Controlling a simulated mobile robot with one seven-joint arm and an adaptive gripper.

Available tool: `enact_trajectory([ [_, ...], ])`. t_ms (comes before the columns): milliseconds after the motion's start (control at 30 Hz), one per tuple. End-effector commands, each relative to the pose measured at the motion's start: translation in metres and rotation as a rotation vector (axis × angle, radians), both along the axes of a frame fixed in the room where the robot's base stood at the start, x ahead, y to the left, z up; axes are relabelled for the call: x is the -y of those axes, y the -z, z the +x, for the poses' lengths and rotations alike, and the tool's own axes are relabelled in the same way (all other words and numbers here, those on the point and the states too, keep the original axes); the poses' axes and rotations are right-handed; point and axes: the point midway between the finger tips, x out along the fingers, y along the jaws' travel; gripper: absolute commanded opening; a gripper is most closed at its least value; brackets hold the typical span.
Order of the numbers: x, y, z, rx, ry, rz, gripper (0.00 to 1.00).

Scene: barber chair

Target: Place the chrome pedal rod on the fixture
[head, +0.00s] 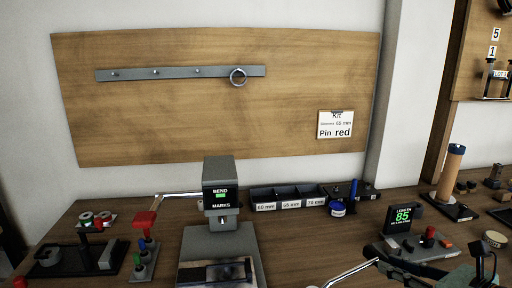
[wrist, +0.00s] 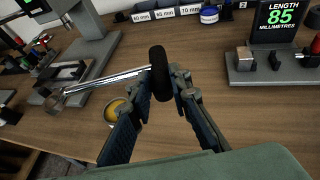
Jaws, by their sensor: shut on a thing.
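The chrome pedal rod (wrist: 110,79) is a long shiny bar with a black end piece (wrist: 159,75). My gripper (wrist: 168,85) is shut on the black end in the wrist view, and the rod points left from it. The rod's far end lies over the bend machine's base in that view; I cannot tell whether it touches. In the head view the rod (head: 350,272) shows at the bottom edge, with my gripper (head: 388,265) partly cut off. Two stations could be the fixture: the BEND MARKS machine (head: 220,190) and the LENGTH gauge (head: 403,215), reading 85 millimetres.
Labelled bins (head: 288,197) stand behind, with a blue jar (head: 337,209) beside them. A yellow round tin (wrist: 113,108) sits below the rod.

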Motion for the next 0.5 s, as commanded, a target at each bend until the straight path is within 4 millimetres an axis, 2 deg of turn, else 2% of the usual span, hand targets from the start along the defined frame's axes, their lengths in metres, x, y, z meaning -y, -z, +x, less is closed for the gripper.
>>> enact_trajectory([
  [33, -0.011, 0.004, 0.012, 0.003, -0.049, 0.004, 0.0],
  [300, -0.073, 0.033, 0.063, 0.002, -0.275, 0.005, 0.0],
  [500, -0.121, 0.054, 0.089, 0.0, -0.415, 0.003, 0.0],
])
